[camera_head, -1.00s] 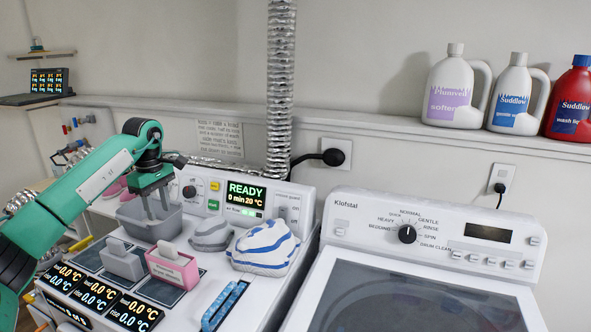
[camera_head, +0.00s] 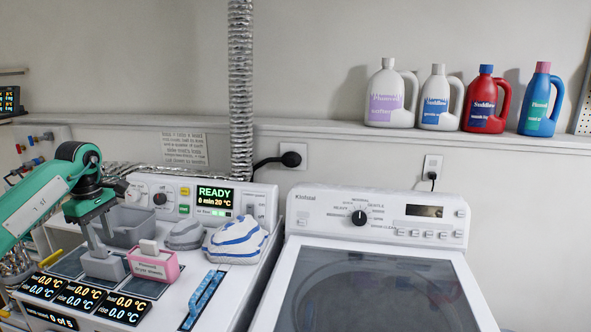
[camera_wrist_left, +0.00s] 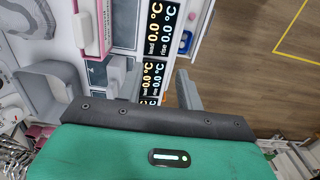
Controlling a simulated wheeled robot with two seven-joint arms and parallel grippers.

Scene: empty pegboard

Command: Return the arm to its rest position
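My left gripper (camera_head: 102,246) is at the end of the teal arm that comes in from the left in the head view. It points down at the left of the white panel, in front of the grey tub (camera_head: 135,228) and over or close behind the small grey box (camera_head: 103,266); the exact gap to the box cannot be told. In the left wrist view its two fingers (camera_wrist_left: 160,90) stand apart, with nothing held between them. My right gripper is in neither view.
A pink box (camera_head: 153,265) stands right of the grey box. Folded grey cloth (camera_head: 184,236), striped cloth (camera_head: 237,240) and a blue strip (camera_head: 203,297) lie further right. A washing machine (camera_head: 455,262) is beside the panel. Several bottles (camera_head: 483,100) stand on the ledge.

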